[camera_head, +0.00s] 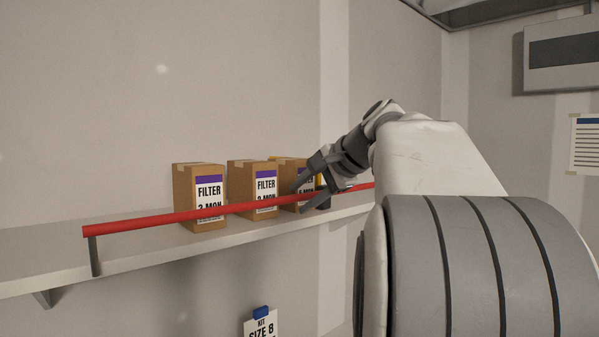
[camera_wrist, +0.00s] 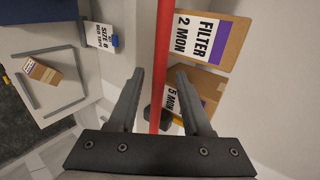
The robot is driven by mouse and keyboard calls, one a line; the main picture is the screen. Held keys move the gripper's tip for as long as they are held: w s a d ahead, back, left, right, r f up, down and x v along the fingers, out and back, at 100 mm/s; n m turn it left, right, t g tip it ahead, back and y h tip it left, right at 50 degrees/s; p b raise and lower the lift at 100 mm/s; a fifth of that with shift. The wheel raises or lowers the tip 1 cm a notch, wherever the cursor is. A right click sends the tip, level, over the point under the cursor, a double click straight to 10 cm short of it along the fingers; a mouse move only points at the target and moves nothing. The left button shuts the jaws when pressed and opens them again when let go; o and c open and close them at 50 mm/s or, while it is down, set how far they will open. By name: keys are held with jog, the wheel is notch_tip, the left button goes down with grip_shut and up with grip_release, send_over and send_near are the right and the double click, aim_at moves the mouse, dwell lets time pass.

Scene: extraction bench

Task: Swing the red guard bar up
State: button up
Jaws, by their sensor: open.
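The red guard bar (camera_head: 150,220) runs level along the front of a wall shelf (camera_head: 60,272), in front of several filter boxes. A dark bracket (camera_head: 94,255) holds its left end; my arm hides the right end. My gripper (camera_head: 299,202) is at the bar's right part, its fingers apart above and below it. In the wrist view the bar (camera_wrist: 164,60) passes between the two open fingertips (camera_wrist: 160,72), with gaps showing on both sides.
Filter boxes stand on the shelf behind the bar: left (camera_head: 199,180), middle (camera_head: 253,178), and one partly hidden by my gripper (camera_head: 284,170). A dark and yellow object (camera_head: 323,194) is beside it. A kit card (camera_head: 261,325) hangs below. The shelf's left part is clear.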

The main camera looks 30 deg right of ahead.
jog(key=v, duration=1.6)
jog(key=shift+a+f, duration=0.1)
jog(key=shift+f, duration=0.05)
